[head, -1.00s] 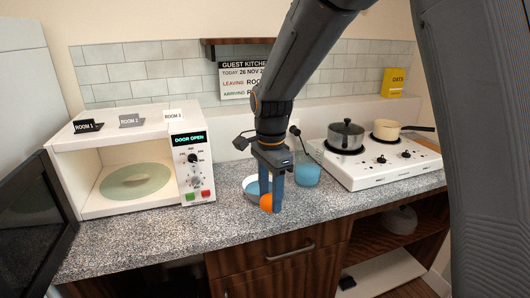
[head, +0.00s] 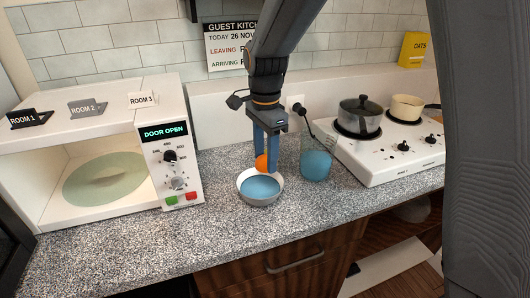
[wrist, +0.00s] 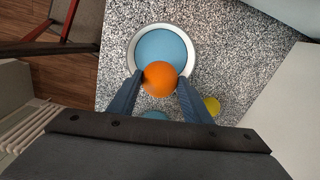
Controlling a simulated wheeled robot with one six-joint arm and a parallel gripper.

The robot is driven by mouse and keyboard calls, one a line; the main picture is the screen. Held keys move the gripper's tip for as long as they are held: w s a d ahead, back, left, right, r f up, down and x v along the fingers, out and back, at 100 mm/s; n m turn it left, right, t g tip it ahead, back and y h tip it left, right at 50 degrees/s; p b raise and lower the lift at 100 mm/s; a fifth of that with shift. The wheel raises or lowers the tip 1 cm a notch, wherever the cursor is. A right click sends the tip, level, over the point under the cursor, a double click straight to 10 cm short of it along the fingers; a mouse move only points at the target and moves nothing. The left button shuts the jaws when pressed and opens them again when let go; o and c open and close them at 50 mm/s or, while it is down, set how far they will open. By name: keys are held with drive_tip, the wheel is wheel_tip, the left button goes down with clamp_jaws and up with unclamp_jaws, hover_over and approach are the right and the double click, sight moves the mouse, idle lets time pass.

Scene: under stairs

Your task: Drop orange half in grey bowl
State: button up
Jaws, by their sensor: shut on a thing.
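The orange half (head: 262,162) is held between the two blue fingers of my gripper (head: 266,160); it also shows in the wrist view (wrist: 160,79). My gripper is shut on it. The bowl (head: 262,201) is pale grey-white with a blue inside and stands upright on the counter. In the head view the orange half appears just above the bowl's far rim. In the wrist view it overlaps the near part of the bowl's rim (wrist: 134,50). The exact height above the bowl is hard to tell.
A glass with blue contents (head: 316,164) stands close to the right of my gripper. A white microwave (head: 172,150) with its door open is at left. A hob (head: 385,165) with two pots is at right. Speckled counter (head: 200,238) in front is clear.

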drive_tip(key=shift+f+b, duration=2.2)
drive_tip(key=shift+f, duration=0.35)
drive_tip(key=o, duration=1.6)
wheel_tip(320, 180, up, 8)
drive_tip(key=shift+f+b, duration=0.1)
drive_tip(key=shift+b, duration=0.6)
drive_tip(key=shift+s, duration=0.15)
